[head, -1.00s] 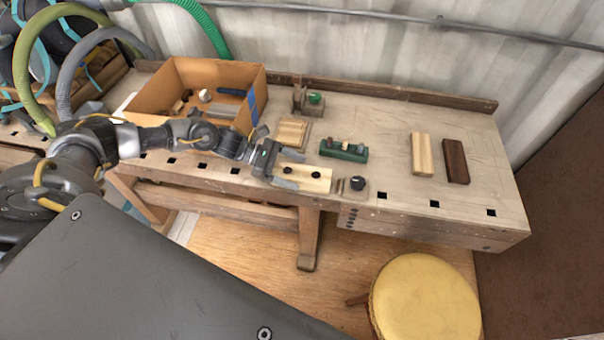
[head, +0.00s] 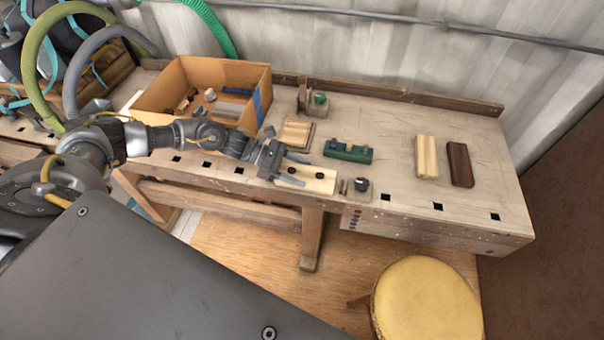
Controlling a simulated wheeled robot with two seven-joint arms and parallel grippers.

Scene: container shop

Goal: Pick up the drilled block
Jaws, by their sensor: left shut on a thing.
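The drilled block (head: 318,181) is a pale wooden piece with dark round holes, at the front edge of the workbench, left of the middle. My left gripper (head: 296,170) reaches in from the left, with one finger on the far side of the block's left end and one on the near side. It is shut on the block. The block looks level, at or just above the bench top; I cannot tell whether it touches the bench. The block's left end is partly hidden by the gripper. My right gripper is not in view.
A cardboard box (head: 150,104) with small parts stands behind my left arm. Near the block are a light wood piece (head: 297,132), a green tool holder (head: 347,152) and a dark knob (head: 361,185). Light (head: 427,157) and dark boards (head: 460,164) lie right. A yellow stool (head: 428,300) stands in front.

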